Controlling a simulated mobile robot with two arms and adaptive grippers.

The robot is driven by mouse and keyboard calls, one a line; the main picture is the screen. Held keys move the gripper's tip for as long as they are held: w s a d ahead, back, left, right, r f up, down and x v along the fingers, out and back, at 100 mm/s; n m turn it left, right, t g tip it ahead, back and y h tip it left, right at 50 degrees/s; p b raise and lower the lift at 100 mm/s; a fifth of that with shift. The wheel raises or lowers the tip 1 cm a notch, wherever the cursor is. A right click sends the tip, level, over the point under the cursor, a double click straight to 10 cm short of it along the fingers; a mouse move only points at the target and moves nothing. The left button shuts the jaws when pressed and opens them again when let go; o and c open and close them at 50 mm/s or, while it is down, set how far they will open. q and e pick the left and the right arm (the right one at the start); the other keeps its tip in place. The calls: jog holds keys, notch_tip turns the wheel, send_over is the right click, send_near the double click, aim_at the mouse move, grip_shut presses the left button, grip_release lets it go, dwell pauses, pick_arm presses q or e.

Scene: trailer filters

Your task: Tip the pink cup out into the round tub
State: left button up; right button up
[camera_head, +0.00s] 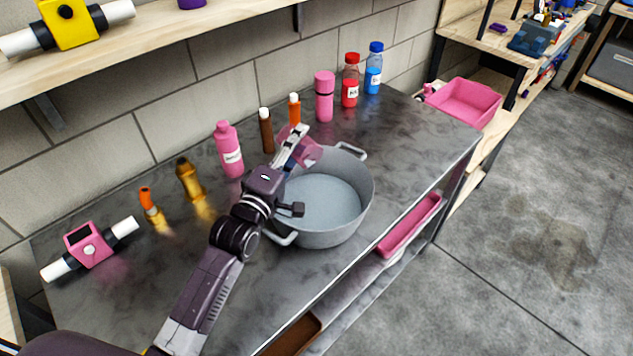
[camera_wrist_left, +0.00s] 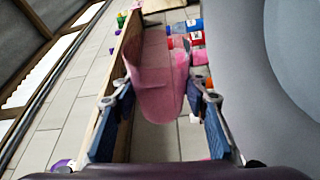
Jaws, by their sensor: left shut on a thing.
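The pink cup (camera_wrist_left: 160,88) is see-through and sits between the two fingers of my left gripper (camera_wrist_left: 160,115) in the left wrist view. My left gripper (camera_head: 291,148) is shut on the cup. In the head view the cup (camera_head: 308,152) is held over the far left rim of the round tub, and it looks tilted. I cannot tell what is in it. The round grey tub (camera_head: 350,219) stands on the dark bench top with a handle on each side. Its inside looks pale blue-grey. My right gripper is not in view.
A pink bottle (camera_head: 228,150), a brown bottle (camera_head: 266,131) and an orange one (camera_head: 294,110) stand behind the arm. Pink, red and blue bottles (camera_head: 373,70) stand at the back. A pink-and-white fitting (camera_head: 90,247) lies at left. The bench top (camera_head: 425,128) is clear right of the tub.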

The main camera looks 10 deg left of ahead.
aim_at(303, 139)
pick_arm(q)
jog(key=shift+s+d+r+m, duration=0.15)
jog(key=shift+d+r+m, duration=0.1)
jog(key=shift+m, duration=0.35)
dwell(0.4)
jog(key=shift+s+d+r+m+t+h, duration=0.1)
jog(key=shift+d+r+m+t+h, duration=0.1)
jog(key=shift+r+m, duration=0.35)
jog(key=shift+s+d+r+m+t+h, duration=0.1)
jog(key=shift+r+m+t+h, duration=0.1)
jog(key=shift+r+m, duration=0.3)
dwell(0.4)
jog(key=shift+s+d+r+m+t+h+b, duration=0.2)
jog(key=shift+d+m+t+h+b, duration=0.1)
jog(key=shift+m, duration=0.65)
dwell(0.3)
jog(key=shift+s+d+r+m+h, duration=0.15)
jog(key=shift+r+m+h, duration=0.05)
jog(key=shift+r+m, duration=0.3)
jog(key=shift+s+d+r+m+h, duration=0.1)
jog(key=shift+d+r+m+h, duration=0.1)
jog(key=shift+r+m, duration=0.3)
dwell(0.5)
jog(key=shift+f, duration=0.1)
dwell(0.7)
